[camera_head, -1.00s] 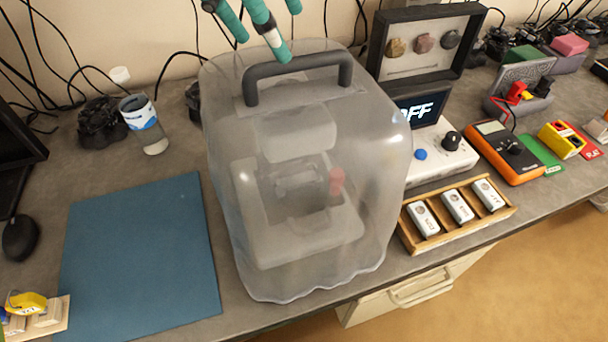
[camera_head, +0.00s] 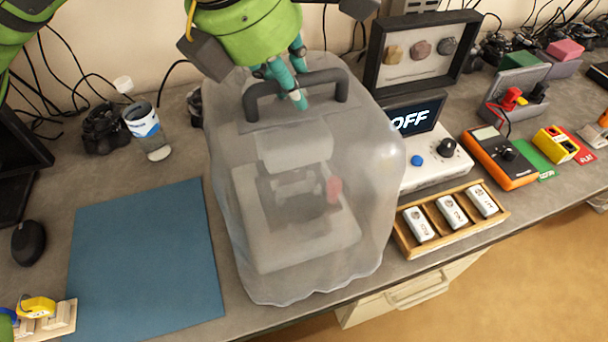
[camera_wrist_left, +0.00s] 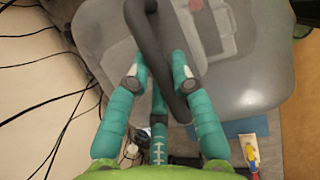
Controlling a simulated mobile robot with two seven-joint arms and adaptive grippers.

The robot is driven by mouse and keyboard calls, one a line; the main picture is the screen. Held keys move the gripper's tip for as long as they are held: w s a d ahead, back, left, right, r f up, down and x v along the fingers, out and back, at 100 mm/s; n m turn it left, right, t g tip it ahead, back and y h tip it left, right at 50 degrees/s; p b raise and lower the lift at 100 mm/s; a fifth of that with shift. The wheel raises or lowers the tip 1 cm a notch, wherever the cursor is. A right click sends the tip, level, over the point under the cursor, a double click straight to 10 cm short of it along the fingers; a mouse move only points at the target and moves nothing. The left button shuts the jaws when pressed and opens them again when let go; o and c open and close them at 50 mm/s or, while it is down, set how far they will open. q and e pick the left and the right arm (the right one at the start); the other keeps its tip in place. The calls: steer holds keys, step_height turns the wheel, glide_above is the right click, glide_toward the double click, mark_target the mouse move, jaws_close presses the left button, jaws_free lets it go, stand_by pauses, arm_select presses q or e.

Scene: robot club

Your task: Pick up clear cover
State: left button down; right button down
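The clear cover (camera_head: 300,240) is a cloudy, see-through dome with a dark grey handle (camera_head: 262,88) on top. It stands on the bench over a pale machine with a red part, seen blurred through it. My left gripper (camera_head: 287,88) is at the handle, with one teal finger in front of the bar. In the left wrist view the handle (camera_wrist_left: 158,50) runs between the spread fingers (camera_wrist_left: 158,75) of my left gripper. A gap shows beside the left finger; contact at the right finger cannot be told. My right gripper is not in view.
A blue mat (camera_head: 145,265) lies left of the cover, with a cup (camera_head: 147,130) behind it. Close on the right are a wooden tray (camera_head: 407,240), a white device with an OFF screen (camera_head: 412,121) and a framed rock display (camera_head: 375,48). The bench's front edge is near.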

arm_select(q)
steer(key=shift+r, duration=0.2)
steer(key=shift+r, duration=0.35)
step_height(320, 180, up, 9)
steer(key=shift+b, duration=0.65)
step_height(320, 180, up, 21)
steer(key=w+a+p, duration=0.1)
steer(key=w+p, duration=0.1)
steer(key=p, duration=1.3)
steer(key=shift+p, duration=0.4)
steer(key=shift+w, duration=0.1)
